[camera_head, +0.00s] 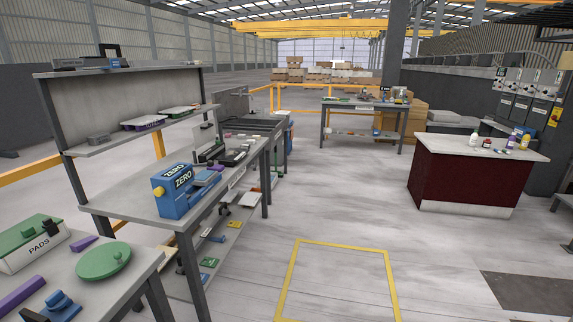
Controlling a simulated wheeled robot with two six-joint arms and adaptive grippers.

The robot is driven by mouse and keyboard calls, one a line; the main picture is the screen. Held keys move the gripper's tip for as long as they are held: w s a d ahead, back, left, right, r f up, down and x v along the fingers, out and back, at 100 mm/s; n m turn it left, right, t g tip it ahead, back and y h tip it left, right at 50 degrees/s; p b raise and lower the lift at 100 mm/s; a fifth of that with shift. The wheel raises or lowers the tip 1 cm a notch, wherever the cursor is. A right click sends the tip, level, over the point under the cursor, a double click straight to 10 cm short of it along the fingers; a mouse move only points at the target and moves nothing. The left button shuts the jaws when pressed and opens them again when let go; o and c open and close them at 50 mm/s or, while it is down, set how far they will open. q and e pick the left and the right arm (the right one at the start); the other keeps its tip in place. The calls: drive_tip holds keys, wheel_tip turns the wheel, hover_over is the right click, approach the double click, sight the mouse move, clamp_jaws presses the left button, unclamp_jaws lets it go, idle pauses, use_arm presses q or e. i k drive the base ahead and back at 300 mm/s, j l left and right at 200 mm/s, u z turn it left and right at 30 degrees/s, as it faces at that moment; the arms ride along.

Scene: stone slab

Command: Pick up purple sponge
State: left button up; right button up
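Neither of my grippers shows in the head view. I cannot tell for certain which thing is the purple sponge. A small flat purple piece (84,243) lies on the near left table beside the PADS box. A longer purple bar (21,294) lies on the same table nearer the left edge, partly beside a blue item. A purple-sided tray (145,124) sits on the upper shelf of the bench. On the counter at the right, a purple-and-blue item (517,138) stands among small bottles, too small to make out.
The near left table (140,262) also holds a green disc (103,260) and the green-topped PADS box (35,244). A blue ZERO box (184,192) stands on the bench. A dark red counter (462,180) stands right. The floor between, with a yellow outline (343,247), is clear.

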sight(220, 168)
drive_tip(key=i+l+u, duration=0.15)
drive_tip(key=i, duration=0.4)
drive_tip(key=i+l+u, duration=0.15)
drive_tip(key=i, duration=0.4)
drive_tip(key=i+l+u, duration=0.15)
drive_tip(key=i, duration=0.4)
drive_tip(key=i+l+u, duration=0.2)
drive_tip(key=i+u, duration=0.15)
drive_tip(key=u, duration=0.15)
drive_tip(key=i+l+u, duration=0.3)
drive_tip(key=u, duration=0.2)
drive_tip(key=i+l+u, duration=0.25)
drive_tip(key=l+u, duration=0.2)
drive_tip(key=i+l+u, duration=0.15)
drive_tip(key=l+u, duration=1.05)
drive_tip(key=l, duration=0.4)
